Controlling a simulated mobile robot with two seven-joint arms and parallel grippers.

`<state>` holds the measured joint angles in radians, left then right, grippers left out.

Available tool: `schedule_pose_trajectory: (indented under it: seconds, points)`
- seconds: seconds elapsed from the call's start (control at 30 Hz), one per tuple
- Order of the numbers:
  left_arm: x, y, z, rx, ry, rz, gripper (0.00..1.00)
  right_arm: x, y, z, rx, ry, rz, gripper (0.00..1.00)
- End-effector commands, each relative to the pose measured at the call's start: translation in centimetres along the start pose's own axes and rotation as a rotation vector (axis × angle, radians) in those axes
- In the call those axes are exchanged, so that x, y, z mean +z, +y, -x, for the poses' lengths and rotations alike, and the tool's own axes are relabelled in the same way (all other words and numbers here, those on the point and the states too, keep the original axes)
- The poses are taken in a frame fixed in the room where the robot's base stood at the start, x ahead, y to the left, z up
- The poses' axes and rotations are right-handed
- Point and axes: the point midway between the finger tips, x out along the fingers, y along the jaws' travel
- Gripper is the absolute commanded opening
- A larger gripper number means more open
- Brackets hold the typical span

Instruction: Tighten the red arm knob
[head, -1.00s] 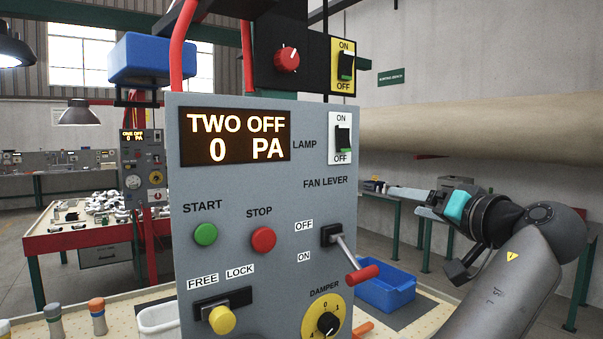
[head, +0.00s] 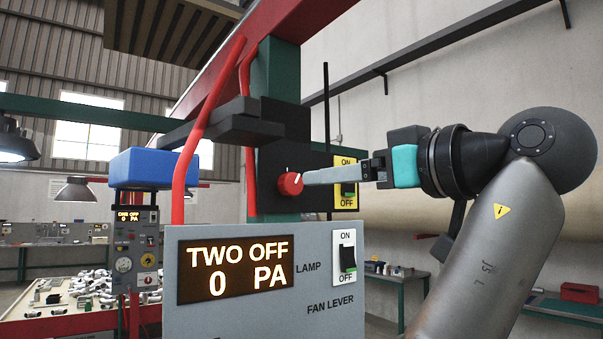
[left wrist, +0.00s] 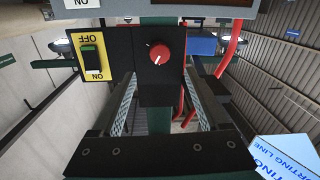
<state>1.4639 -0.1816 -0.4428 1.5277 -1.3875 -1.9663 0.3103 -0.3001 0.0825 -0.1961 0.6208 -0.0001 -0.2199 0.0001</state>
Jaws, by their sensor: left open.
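The red arm knob (head: 290,184) sits on a black box beside a green post, above the grey control panel. A short white mark shows on its face. In the left wrist view the knob (left wrist: 158,52) appears upside down relative to the head view, just beyond the fingers. My left gripper (head: 308,178) has a teal patch and is level with the knob, its fingertips close to it. Its two fingers are apart with nothing between them, and the knob is lined up with the gap. I cannot tell whether they touch the knob. My right gripper is not in view.
A yellow ON/OFF switch plate (head: 345,183) is right beside the knob, behind the fingers. The grey panel (head: 205,318) with display "TWO OFF 0 PA" and a lamp switch (head: 348,258) stands below. Red hoses (head: 190,160) and a black arm (head: 225,122) are to the left.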

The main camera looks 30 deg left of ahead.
Motion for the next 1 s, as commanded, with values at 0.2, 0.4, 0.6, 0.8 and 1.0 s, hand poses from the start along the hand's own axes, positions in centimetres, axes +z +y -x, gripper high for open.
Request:
schedule_pose_trajectory:
  seconds: [0.2,0.4,0.6,0.8,1.0]
  points:
    - [-0.2,0.0,-4.6,-0.004,0.001,-0.001,0.78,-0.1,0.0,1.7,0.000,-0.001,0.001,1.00]
    - [-0.1,0.0,-7.3,-0.002,0.001,-0.001,0.78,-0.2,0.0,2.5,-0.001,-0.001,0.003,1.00]
    - [0.0,0.0,-8.3,0.000,0.001,-0.001,0.78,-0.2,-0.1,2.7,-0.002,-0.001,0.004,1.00]
    - [0.0,0.0,-8.4,0.001,0.000,-0.001,0.78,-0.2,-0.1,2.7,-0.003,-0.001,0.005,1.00]
    - [0.0,0.0,-8.4,0.001,0.000,-0.001,0.61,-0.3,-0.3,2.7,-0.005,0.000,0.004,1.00]
